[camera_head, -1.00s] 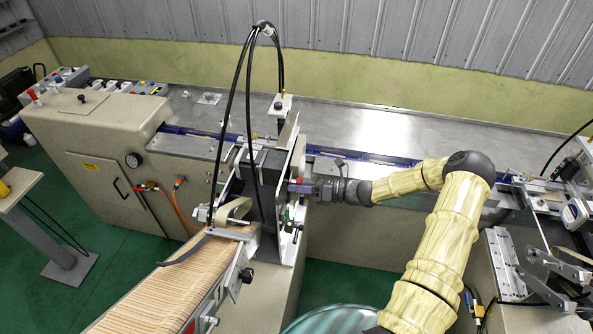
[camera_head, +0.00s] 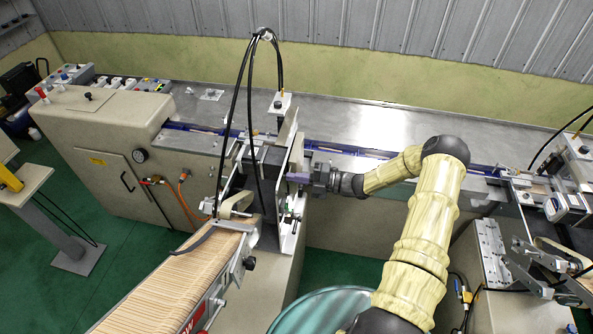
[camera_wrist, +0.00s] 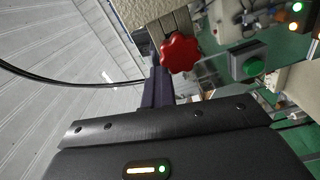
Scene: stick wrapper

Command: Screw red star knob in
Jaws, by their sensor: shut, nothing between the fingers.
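The red star knob (camera_wrist: 180,52) shows in the wrist view, just right of the finger ends. My gripper (camera_wrist: 156,78) has its dark purple fingers closed together, with nothing between them. The fingers appear beside the knob and not around it; whether they touch it I cannot tell. In the head view my gripper (camera_head: 297,178) reaches left to the upright metal plates of the stick feeder. I cannot make out the knob there.
The stick conveyor (camera_head: 190,282) runs to the lower left. Black cables (camera_head: 244,115) arch over the feeder. The long metal machine top (camera_head: 380,130) is behind my arm.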

